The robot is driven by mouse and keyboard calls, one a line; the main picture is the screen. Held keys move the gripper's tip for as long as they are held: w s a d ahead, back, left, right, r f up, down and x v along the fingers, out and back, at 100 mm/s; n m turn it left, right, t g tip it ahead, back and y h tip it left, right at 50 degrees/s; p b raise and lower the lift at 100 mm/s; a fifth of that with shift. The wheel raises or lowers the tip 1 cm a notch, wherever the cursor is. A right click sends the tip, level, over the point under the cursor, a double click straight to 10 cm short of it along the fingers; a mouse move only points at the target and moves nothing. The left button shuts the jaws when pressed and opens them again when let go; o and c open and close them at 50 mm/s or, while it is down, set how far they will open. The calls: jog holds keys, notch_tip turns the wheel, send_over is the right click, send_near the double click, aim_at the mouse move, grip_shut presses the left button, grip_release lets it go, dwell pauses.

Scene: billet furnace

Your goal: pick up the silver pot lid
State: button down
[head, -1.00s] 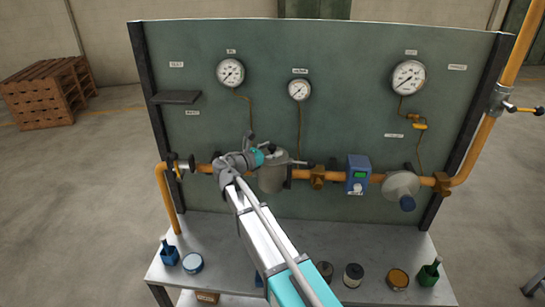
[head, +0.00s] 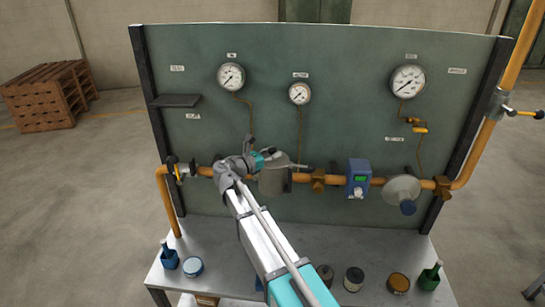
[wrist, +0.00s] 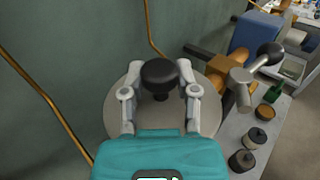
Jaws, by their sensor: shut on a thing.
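The silver pot lid (wrist: 118,112) is a round grey disc with a black knob (wrist: 160,74), seen from above in the wrist view. My gripper (wrist: 159,76) has its two grey fingers on either side of the knob and is shut on it. In the head view my gripper (head: 268,156) is at the top of a grey cylindrical pot (head: 273,182) on the orange pipe. My gripper partly hides the lid there. I cannot tell whether the lid rests on the pot or is just clear of it.
The green panel (head: 345,120) with gauges stands close behind. The orange pipe (head: 333,179) carries a blue meter box (head: 358,175) and a grey round fitting (head: 400,188) to the right. Several small jars and bottles stand on the bench (head: 222,236) below.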

aim_at(273, 149)
jog(key=shift+r, duration=0.2)
notch_tip(273, 149, up, 3)
jog(key=p, duration=0.3)
jog(key=shift+f, duration=0.1)
jog(key=s+r+p, duration=1)
jog(key=s, duration=0.4)
jog(key=shift+a+f, duration=0.1)
jog(key=shift+f, duration=0.1)
